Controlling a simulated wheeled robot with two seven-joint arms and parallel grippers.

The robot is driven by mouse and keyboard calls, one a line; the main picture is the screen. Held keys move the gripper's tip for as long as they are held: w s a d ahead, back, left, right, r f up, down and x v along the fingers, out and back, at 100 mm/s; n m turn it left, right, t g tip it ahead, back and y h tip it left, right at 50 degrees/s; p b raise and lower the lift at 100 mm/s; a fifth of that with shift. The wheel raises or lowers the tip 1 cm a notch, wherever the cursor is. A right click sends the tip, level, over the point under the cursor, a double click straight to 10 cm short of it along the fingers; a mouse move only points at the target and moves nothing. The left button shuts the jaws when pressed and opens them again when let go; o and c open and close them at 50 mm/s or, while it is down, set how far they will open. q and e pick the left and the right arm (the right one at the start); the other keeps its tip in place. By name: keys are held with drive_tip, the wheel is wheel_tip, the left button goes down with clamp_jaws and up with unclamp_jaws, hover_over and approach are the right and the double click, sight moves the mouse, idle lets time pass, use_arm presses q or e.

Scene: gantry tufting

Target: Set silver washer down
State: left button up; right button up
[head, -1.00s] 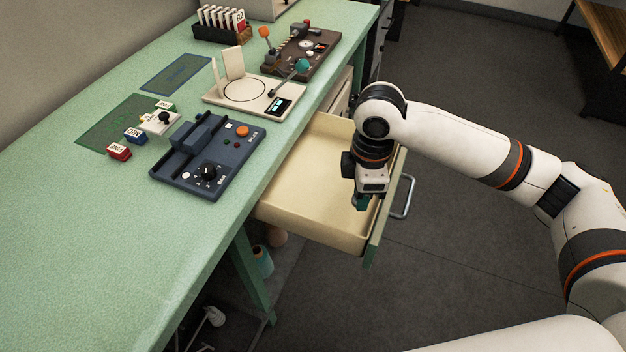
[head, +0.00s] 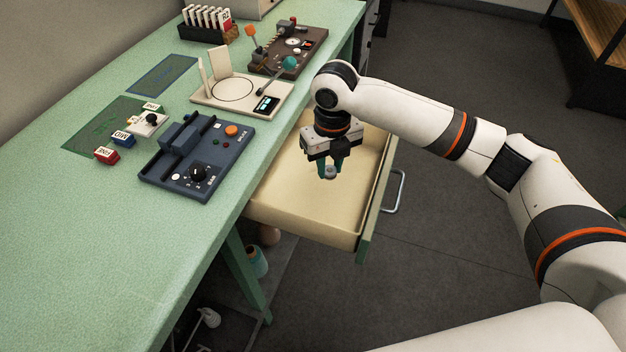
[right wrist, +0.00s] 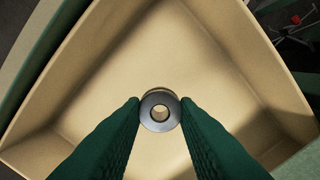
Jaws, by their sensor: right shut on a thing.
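The silver washer (right wrist: 148,119) is a grey ring with a hole in its middle. In the right wrist view it sits between the two green fingertips of my right gripper (right wrist: 160,112), which is shut on it. In the head view my right gripper (head: 329,172) is over the open drawer, with the washer (head: 330,173) at its tips. The cream drawer (head: 300,213) is pulled out from the green bench. Its floor looks bare below the washer. How high the washer is above the floor is hard to tell. My left gripper is not in view.
On the green bench (head: 110,260) stand a dark blue device (head: 165,180), a cream plate device (head: 215,92), a brown device (head: 300,60), a card rack (head: 207,30) and small labelled blocks (head: 107,155). The drawer walls surround my gripper.

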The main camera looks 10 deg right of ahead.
sight(328, 200)
wheel_tip(328, 200, down, 9)
drive_tip(key=shift+f, duration=0.15)
idle(0.4)
drive_tip(key=shift+f, duration=0.15)
drive_tip(key=o, duration=1)
drive_tip(key=shift+c, duration=0.2)
wheel_tip(328, 200, up, 12)
drive_tip(key=shift+r, duration=0.2)
